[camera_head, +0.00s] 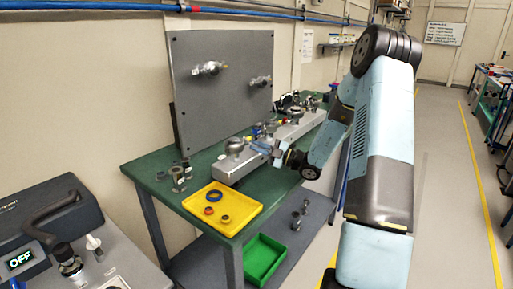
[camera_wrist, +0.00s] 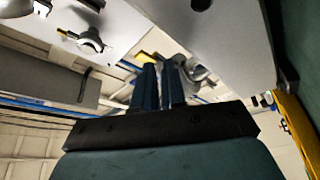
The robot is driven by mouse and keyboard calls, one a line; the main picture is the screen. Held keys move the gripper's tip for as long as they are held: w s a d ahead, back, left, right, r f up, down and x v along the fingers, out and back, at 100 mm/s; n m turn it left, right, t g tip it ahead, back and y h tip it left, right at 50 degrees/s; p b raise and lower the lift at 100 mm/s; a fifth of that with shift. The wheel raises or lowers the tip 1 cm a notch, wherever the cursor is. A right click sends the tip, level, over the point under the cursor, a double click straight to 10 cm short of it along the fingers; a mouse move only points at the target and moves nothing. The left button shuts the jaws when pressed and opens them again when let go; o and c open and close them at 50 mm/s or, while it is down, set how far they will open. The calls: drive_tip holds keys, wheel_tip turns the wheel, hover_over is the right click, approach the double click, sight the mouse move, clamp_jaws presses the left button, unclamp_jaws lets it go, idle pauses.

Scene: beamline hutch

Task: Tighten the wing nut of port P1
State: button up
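A long grey metal manifold (camera_head: 229,172) with several fittings on top lies on the green table (camera_head: 148,167). My gripper (camera_head: 270,149) is at the manifold's front side, right of its domed near fitting (camera_head: 235,146). The wrist view looks tilted, and in it the two blue fingers of my gripper (camera_wrist: 162,72) stand close together with a narrow gap. Their tips overlap a metallic clamp-like fitting (camera_wrist: 196,72); I cannot tell whether they touch it or hold its wing nut. Another clamp (camera_wrist: 90,42) shows to the left. No P1 label is legible.
A grey upright panel (camera_head: 215,105) with two ports stands behind the manifold. A yellow tray (camera_head: 238,222) with rings lies at the table's front left, with small metal parts beside it. A green bin (camera_head: 264,258) is on the lower shelf. The aisle at right is clear.

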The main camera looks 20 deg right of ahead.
drive_tip(key=shift+o, duration=0.5)
drive_tip(key=r+v, duration=0.3)
drive_tip(key=v, duration=1.1)
drive_tip(key=shift+s+d+f, duration=0.3)
drive_tip(key=shift+d, duration=0.2)
